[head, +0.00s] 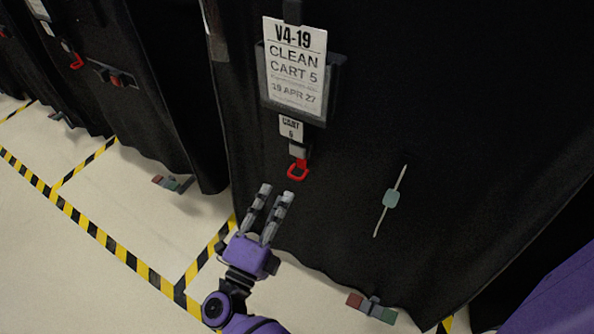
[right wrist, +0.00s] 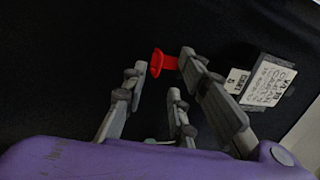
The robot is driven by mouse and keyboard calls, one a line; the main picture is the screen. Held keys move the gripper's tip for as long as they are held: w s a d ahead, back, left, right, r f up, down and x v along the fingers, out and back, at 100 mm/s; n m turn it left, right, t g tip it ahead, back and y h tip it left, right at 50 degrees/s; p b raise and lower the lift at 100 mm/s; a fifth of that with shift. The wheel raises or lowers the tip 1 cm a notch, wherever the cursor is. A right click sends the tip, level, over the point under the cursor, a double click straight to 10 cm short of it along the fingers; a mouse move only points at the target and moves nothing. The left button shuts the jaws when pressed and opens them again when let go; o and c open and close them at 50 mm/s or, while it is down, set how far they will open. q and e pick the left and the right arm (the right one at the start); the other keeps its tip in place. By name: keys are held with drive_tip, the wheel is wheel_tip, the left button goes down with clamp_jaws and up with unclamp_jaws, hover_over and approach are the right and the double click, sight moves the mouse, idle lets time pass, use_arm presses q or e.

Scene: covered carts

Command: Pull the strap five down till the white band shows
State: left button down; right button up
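The strap's red pull ring (head: 297,170) hangs below a grey buckle (head: 298,150) and a small white "CART" tag (head: 291,127) on the black cover labelled "CLEAN CART 5". No white band shows on the strap. My right gripper (head: 275,193) is open, its fingers pointing up, just below and left of the ring. In the right wrist view the red ring (right wrist: 161,63) appears between the spread fingertips of my right gripper (right wrist: 164,72). Whether a finger touches it, I cannot tell. My left gripper is not in view.
A large white card (head: 294,62) sits in a dark holder above the strap. Coloured blocks (head: 371,307) show at the cover's lower edge. Other covered carts (head: 130,80) stand left, beyond striped floor tape (head: 90,226).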

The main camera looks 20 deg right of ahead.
sight(294, 178)
drive_tip(key=w+d, duration=0.1)
drive_tip(key=d, duration=0.1)
drive_tip(key=w+d+r+m+g+h, duration=0.1)
drive_tip(key=d, duration=0.1)
drive_tip(key=w+d+m, duration=0.1)
drive_tip(key=w+d, duration=0.1)
drive_tip(key=shift+w+d+r+g, duration=0.1)
drive_tip(key=shift+r+g, duration=0.2)
drive_tip(key=shift+g, duration=0.1)
drive_tip(key=shift+c, duration=0.2)
clamp_jaws()
